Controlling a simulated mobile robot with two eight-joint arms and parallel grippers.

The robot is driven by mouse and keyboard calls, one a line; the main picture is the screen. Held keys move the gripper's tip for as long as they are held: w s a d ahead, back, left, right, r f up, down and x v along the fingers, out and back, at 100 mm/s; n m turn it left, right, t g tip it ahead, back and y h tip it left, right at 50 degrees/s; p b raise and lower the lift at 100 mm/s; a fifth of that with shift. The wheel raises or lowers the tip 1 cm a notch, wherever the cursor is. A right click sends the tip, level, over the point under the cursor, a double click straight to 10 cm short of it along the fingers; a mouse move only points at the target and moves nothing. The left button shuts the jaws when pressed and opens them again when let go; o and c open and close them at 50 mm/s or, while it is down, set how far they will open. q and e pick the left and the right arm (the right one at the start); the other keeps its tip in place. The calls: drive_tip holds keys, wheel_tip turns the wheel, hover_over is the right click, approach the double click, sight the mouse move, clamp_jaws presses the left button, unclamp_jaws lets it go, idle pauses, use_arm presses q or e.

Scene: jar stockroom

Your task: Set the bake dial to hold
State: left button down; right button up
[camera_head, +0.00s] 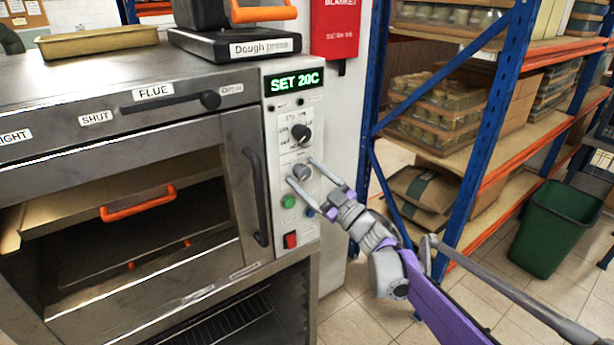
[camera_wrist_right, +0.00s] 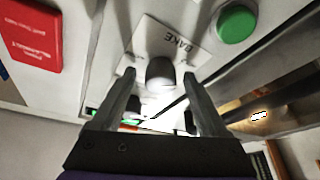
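In the right wrist view, the knob (camera_wrist_right: 160,72) sits by a plate reading "BAKE", upside down there. My right gripper (camera_head: 304,172) reaches in from the right. Its two fingers are apart, one on each side of the knob. I cannot tell whether they touch it, nor read the dial's setting. A black dial (camera_head: 301,132) sits above it, and the display (camera_head: 294,81) reads "SET 20C". My left gripper is not in view.
A green button (camera_head: 288,201) and a red switch (camera_head: 290,240) sit below the dial. The oven's door handle (camera_head: 256,196) stands out left of the panel. A blue and orange rack (camera_head: 484,115) stands to the right, with a green bin (camera_head: 555,228) beyond.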

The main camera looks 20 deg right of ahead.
drive_tip(key=shift+s, duration=0.1)
drive_tip(key=v, duration=1)
drive_tip(key=shift+s+d+f+b, duration=0.2)
drive_tip(key=shift+s+d+b, duration=0.05)
drive_tip(key=shift+b, duration=0.2)
